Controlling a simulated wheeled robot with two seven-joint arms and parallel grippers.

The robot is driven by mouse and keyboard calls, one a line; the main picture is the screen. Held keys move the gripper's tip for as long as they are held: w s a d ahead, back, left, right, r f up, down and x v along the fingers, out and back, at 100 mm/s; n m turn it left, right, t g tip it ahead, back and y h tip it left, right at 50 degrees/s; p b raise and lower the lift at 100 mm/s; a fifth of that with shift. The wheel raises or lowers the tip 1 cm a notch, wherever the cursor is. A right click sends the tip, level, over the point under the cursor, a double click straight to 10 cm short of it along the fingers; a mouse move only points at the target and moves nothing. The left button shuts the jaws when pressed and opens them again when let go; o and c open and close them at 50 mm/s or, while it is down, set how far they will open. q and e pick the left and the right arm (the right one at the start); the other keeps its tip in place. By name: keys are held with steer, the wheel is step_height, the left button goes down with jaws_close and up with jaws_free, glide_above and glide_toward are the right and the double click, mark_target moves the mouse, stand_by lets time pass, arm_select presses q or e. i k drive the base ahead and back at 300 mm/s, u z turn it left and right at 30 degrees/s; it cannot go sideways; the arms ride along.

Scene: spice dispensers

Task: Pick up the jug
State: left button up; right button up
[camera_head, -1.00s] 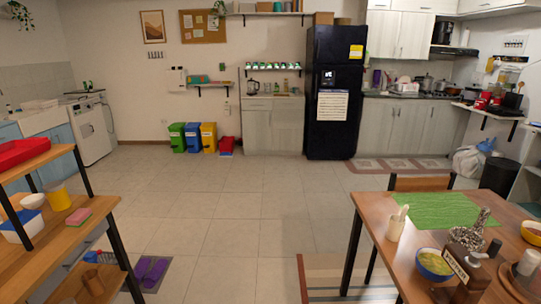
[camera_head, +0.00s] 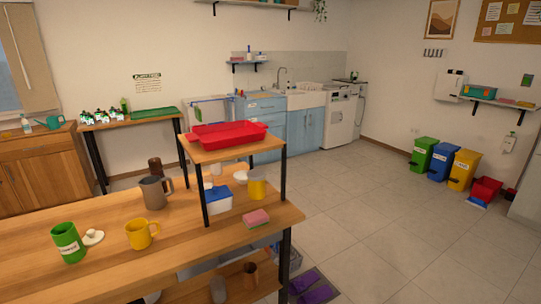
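A grey-brown jug (camera_head: 153,192) with a handle on its right stands upright on the wooden table (camera_head: 190,232) at the left. A yellow mug (camera_head: 141,233) stands in front of it, and a green canister (camera_head: 67,242) with a white label stands at the near left. A small white lid-like piece (camera_head: 93,238) lies beside the canister. A dark brown cylinder (camera_head: 155,167) stands behind the jug. Neither of my grippers is in view.
A raised shelf on the table's right holds red trays (camera_head: 228,133). Under it are a blue-and-white box (camera_head: 218,200), a yellow cup (camera_head: 257,187) and a pink sponge (camera_head: 256,218). Colored bins (camera_head: 437,162) stand by the right wall. The tiled floor (camera_head: 370,220) is largely clear.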

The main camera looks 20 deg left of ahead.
mark_target(154, 197)
steer(key=u, duration=0.7)
steer(key=i, duration=0.85)
steer(key=u, duration=0.55)
